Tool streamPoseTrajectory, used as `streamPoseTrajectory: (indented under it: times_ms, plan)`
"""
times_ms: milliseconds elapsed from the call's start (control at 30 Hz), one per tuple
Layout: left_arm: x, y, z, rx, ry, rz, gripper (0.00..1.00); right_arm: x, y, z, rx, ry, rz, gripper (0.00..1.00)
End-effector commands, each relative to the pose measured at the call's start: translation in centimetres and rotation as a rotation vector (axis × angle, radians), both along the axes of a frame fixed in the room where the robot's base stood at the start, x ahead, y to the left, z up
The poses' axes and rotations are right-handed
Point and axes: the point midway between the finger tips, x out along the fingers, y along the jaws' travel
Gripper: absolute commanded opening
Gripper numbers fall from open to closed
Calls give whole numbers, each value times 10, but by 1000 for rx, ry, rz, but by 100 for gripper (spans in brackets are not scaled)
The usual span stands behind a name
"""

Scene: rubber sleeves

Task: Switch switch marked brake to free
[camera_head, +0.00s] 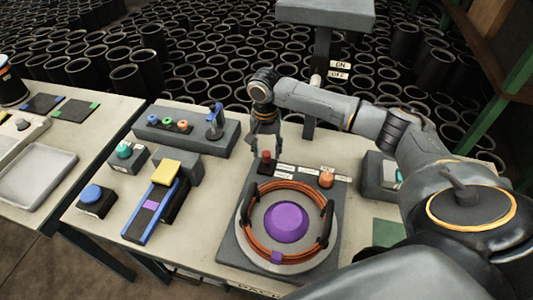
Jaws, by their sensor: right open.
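A grey control panel (229,248) stands on the table, with a round base, orange-brown coiled rings and a purple dome (287,222). At its back edge are a small red switch (265,157), an orange knob (326,179) and several small white labels (285,170). The label text is too small to read, so I cannot tell which control is marked brake. My right gripper (266,149) points down at the red switch, its fingers open close around or just behind it. I cannot tell whether they touch. My left gripper is not in view.
A grey box with coloured buttons and a lever (186,130) stands at the back left. A blue and yellow slider unit (151,205) and a blue button box (95,200) lie left of the panel. A post with ON and OFF labels (339,69) rises behind.

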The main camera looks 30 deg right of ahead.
Motion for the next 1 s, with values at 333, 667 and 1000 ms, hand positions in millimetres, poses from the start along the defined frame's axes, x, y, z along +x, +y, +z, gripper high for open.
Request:
streamPoseTrajectory:
  times_ms: [333,667,1000]
  plan:
    - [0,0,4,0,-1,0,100,0,0,-28,0,-1,1,47]
    - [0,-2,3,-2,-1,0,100,0,0,-28,0,-1,1,27]
    - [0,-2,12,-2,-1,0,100,-1,0,-26,-14,-8,0,0]
